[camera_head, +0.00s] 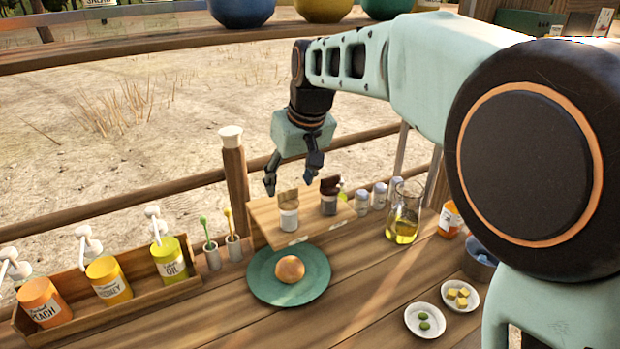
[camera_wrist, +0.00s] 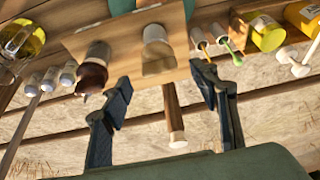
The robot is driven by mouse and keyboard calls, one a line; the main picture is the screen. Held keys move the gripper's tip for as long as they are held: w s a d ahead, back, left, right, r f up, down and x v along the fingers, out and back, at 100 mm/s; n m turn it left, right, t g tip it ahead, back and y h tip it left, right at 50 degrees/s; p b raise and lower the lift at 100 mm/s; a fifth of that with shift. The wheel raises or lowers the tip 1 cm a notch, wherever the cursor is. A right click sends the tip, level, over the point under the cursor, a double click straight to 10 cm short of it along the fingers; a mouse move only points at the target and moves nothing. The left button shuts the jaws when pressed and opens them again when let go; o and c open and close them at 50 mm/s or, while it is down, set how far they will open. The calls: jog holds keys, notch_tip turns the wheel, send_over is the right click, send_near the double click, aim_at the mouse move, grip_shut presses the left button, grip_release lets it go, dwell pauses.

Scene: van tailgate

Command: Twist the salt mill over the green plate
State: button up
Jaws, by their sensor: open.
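Two mills stand upright side by side on a wooden stand (camera_head: 265,236). The left one, with a white body and brown wooden top, looks like the salt mill (camera_head: 289,219); the labels are too small to read. The darker mill (camera_head: 329,205) has a dark red-brown top. The green plate (camera_head: 262,286) lies in front of the stand and holds a round bun (camera_head: 290,269). My gripper (camera_head: 292,176) is open and empty, above and behind the mills. In the wrist view the pale mill (camera_wrist: 158,55) shows beyond and between the fingers (camera_wrist: 161,80), apart from them; the dark mill (camera_wrist: 93,72) is left of it.
Right of the stand are several shakers (camera_head: 379,195) and an oil flask (camera_head: 404,219). Left are two small holders with dippers (camera_head: 212,258) and a crate of pump bottles (camera_head: 140,305). Two small bowls (camera_head: 426,319) stand front right. A post (camera_head: 235,185) and rail rise behind.

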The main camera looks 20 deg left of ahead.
aim_at(286, 190)
jog(key=shift+x, duration=1.7)
jog(key=c, duration=1.2)
jog(key=shift+o, duration=0.2)
jog(key=shift+r, duration=0.1)
jog(key=shift+m, duration=0.3)
jog(key=m, duration=0.2)
jog(key=m+t+h+p, duration=0.1)
jog(key=m, duration=0.1)
jog(key=shift+s+a+m, duration=0.1)
jog(key=shift+a+m, duration=0.1)
jog(key=shift+m, duration=0.1)
jog(key=m+h+p, duration=0.1)
jog(key=m+h, duration=0.1)
jog(key=m, duration=0.2)
jog(key=shift+a+m+t, duration=0.1)
jog(key=shift+m+t, duration=0.2)
jog(key=shift+t, duration=0.1)
jog(key=m+h+p, duration=0.2)
jog(key=m+p, duration=0.1)
jog(key=m, duration=0.2)
jog(key=shift+a+r, duration=0.1)
jog(key=shift+r, duration=0.05)
jog(key=shift+a+m+g+h+p, duration=0.1)
jog(key=shift+m+g+h+p, duration=0.3)
jog(key=shift+m+p, duration=0.7)
jog(key=shift+m+g+h+p, duration=0.3)
jog(key=shift+m+h+p, duration=0.2)
jog(key=shift+m+p, duration=0.6)
